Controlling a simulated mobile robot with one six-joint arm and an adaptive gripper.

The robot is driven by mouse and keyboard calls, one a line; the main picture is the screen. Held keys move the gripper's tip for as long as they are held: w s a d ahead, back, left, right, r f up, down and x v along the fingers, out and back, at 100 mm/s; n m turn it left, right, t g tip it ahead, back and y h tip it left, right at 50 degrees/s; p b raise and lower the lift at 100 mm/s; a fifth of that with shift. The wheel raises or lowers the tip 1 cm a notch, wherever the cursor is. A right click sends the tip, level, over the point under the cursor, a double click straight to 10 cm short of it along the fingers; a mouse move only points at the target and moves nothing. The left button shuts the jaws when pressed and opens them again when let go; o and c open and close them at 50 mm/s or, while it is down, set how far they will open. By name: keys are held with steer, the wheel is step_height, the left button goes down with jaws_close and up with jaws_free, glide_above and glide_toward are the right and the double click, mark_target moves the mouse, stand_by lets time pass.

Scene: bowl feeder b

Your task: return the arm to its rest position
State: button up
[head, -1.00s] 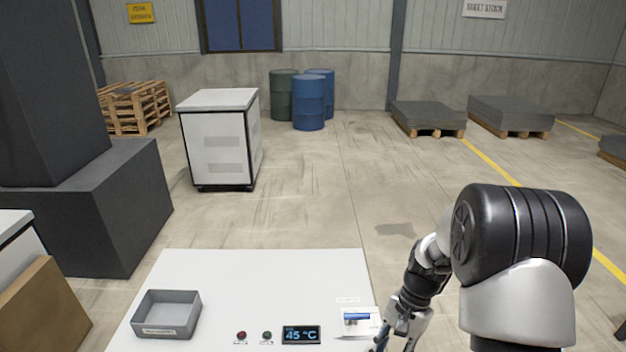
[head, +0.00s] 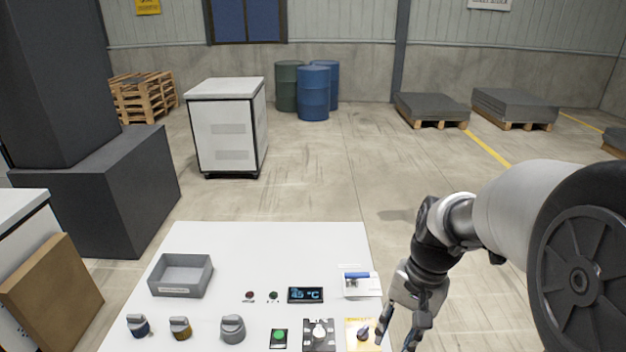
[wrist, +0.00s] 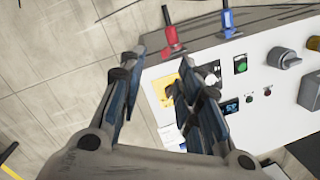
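My gripper (head: 397,340) hangs at the right edge of the white panel table, fingers pointing down, close to a yellow plate with a dark knob (head: 361,334). In the wrist view its two fingers (wrist: 165,80) are spread apart with nothing between them, so it is open and empty. My arm reaches in from the right side of the head view. The wrist view shows the panel (wrist: 275,125) beyond and to the right of the fingers, and bare floor on the left.
Floor right of the panel is clear.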

steer(key=s+r+n+t+h+b, duration=0.1)
steer(key=s+r+n+t+b, duration=0.1)
steer(key=s, duration=0.5)
steer(key=s+a+r+n+t+b, duration=0.1)
steer(key=s+r+n+t+b, duration=0.1)
steer(key=s, duration=0.6)
steer(key=shift+a+n+t+h+b, duration=0.35)
steer(key=shift+n+t+b, duration=0.35)
steer(key=shift+n+b, duration=0.25)
steer(key=shift+r, duration=0.1)
steer(key=shift+c, duration=0.2)
